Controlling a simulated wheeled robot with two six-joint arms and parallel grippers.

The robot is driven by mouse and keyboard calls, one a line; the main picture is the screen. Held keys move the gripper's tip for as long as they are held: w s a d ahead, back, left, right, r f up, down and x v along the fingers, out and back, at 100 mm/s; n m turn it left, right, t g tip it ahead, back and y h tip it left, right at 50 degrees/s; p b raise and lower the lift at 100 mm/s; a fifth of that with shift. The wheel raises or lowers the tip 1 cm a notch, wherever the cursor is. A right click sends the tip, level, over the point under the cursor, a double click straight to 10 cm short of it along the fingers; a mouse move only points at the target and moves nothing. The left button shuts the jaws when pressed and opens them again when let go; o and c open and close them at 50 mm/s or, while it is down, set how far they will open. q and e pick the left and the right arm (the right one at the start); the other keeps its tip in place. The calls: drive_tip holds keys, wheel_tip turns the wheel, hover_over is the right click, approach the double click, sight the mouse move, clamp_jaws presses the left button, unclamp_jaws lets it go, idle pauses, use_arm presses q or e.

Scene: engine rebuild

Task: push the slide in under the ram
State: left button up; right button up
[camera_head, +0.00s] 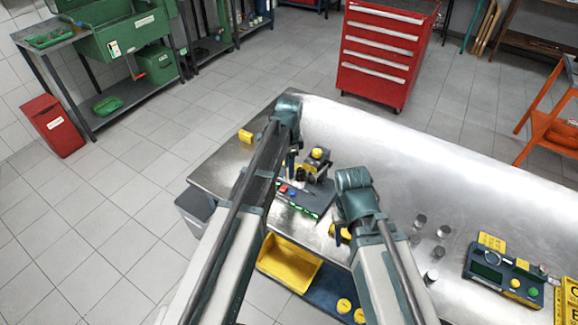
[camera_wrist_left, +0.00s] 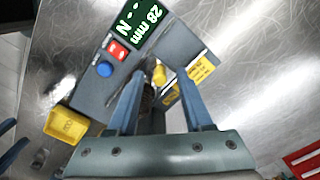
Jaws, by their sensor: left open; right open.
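The small press (camera_head: 318,166) with a yellow knob on top stands on the steel bench, on a grey base (camera_head: 308,205) with red and blue buttons. In the left wrist view the base (camera_wrist_left: 88,82) carries a green display (camera_wrist_left: 138,28) reading 28 mm. My left gripper (camera_head: 293,166) is beside the press, open, its fingers (camera_wrist_left: 160,92) pointing toward it. A dark part and a yellow part (camera_wrist_left: 159,75) show between the fingers; I cannot tell whether they touch. The slide and ram are not clearly distinguishable. My right gripper (camera_head: 340,231) is open, low over the bench right of the press.
Several metal cylinders (camera_head: 419,221) stand right of my right arm. A grey gauge box (camera_head: 503,272) with a screen and buttons is further right. A yellow bin (camera_head: 288,262) sits at the bench's near side.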

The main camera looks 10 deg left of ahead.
use_arm(q)
drive_tip(key=shift+r, duration=0.1)
wheel_tip(320, 180, up, 14)
drive_tip(key=p, duration=1.3)
drive_tip(key=shift+f+p, duration=0.2)
drive_tip(key=shift+p, duration=0.2)
use_arm(e)
wheel_tip(320, 180, up, 14)
drive_tip(key=shift+f, duration=0.15)
